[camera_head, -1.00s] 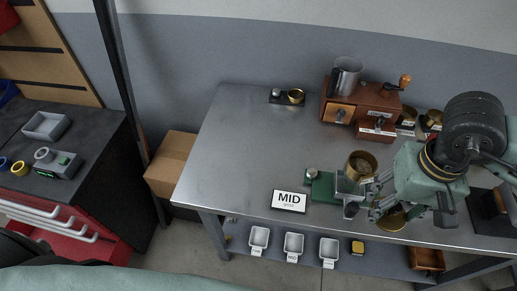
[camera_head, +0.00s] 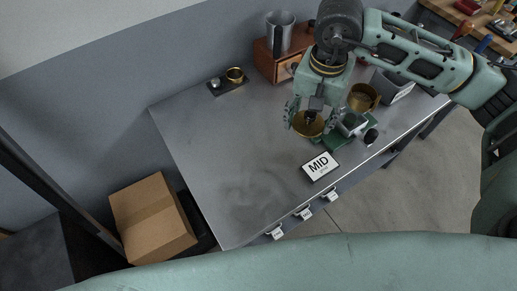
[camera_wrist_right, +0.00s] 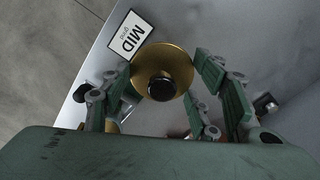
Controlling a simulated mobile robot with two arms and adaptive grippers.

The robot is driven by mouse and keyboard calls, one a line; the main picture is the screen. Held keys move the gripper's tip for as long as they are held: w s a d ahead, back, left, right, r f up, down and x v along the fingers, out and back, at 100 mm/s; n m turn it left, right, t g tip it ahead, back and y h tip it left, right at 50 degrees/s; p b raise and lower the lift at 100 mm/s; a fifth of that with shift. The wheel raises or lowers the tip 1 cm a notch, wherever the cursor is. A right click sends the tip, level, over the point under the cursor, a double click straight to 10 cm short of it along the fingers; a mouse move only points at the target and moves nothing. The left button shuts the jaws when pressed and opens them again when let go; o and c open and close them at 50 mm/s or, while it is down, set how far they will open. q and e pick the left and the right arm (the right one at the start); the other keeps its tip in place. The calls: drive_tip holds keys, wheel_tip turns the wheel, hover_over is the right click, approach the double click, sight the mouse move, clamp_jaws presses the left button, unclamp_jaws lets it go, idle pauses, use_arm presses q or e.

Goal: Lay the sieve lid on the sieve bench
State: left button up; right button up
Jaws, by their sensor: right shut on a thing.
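The sieve lid (camera_head: 308,125) is a round brass disc with a dark knob. My right gripper (camera_head: 307,116) is shut on it by the knob and holds it over the steel bench (camera_head: 225,155), behind the MID card. In the right wrist view the lid (camera_wrist_right: 162,70) shows its brass face and black knob between my fingers (camera_wrist_right: 165,92). I cannot tell the exact gap between lid and bench. A brass sieve cup (camera_head: 364,96) stands to the right, partly behind my gripper. My left gripper is not in view.
The MID card (camera_head: 319,166) lies near the front edge. A green stand (camera_head: 340,143) is right of the lid. A small dark tray (camera_head: 228,87) with a brass ring and a metal jug (camera_head: 280,33) are behind. The left of the bench is clear.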

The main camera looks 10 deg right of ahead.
drive_tip(key=w+d+f+m+b, duration=0.2)
drive_tip(key=w+f+m, duration=0.3)
drive_tip(key=m, duration=0.4)
drive_tip(key=m+p, duration=0.2)
drive_tip(key=p, duration=0.2)
hover_over(263, 149)
wheel_tip(263, 149, down, 7)
drive_tip(key=shift+r, duration=0.1)
wheel_tip(263, 149, down, 4)
drive_tip(key=shift+r+p, duration=0.1)
drive_tip(key=shift+p, duration=0.7)
drive_tip(key=shift+f, duration=0.25)
drive_tip(key=o, duration=1.2)
drive_tip(key=shift+c, duration=0.2)
